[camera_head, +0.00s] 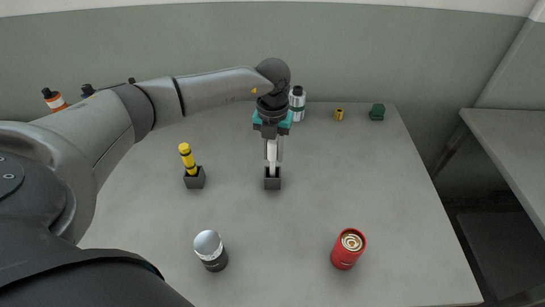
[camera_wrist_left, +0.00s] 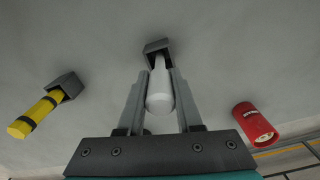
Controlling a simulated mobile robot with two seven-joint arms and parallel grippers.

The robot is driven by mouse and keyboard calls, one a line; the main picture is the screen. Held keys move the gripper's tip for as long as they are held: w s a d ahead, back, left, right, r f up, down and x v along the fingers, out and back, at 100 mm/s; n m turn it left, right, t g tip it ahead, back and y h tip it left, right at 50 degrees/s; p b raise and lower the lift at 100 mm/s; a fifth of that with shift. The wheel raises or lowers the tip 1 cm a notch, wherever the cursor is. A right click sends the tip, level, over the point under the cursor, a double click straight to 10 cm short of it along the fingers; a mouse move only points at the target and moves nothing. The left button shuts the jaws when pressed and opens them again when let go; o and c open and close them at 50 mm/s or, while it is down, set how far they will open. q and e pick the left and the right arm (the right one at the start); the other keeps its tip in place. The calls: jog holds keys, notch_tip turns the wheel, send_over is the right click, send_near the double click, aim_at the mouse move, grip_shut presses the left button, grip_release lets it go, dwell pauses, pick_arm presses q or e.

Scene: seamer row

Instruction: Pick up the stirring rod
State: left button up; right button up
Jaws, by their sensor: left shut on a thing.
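A white rod (camera_head: 271,152) stands upright in a small dark square holder (camera_head: 272,184) near the middle of the table. In the left wrist view the rod (camera_wrist_left: 160,92) sits between both fingers, with its lower end in the holder (camera_wrist_left: 157,45). My left gripper (camera_head: 273,160) points down and is shut on the white rod, just above the holder. The rod's lower end is hidden inside the holder. My right gripper is in neither view.
A yellow, black-banded rod (camera_head: 187,157) stands in another holder (camera_head: 194,179) to the left. A silver-topped can (camera_head: 210,250) and a red can (camera_head: 347,250) are in front. A white bottle (camera_head: 298,101), small yellow piece (camera_head: 339,114) and green piece (camera_head: 377,112) stand behind.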

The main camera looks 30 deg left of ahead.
pick_arm(q)
grip_shut()
jog(key=shift+r, duration=0.1)
notch_tip(320, 180, up, 20)
dwell(0.7)
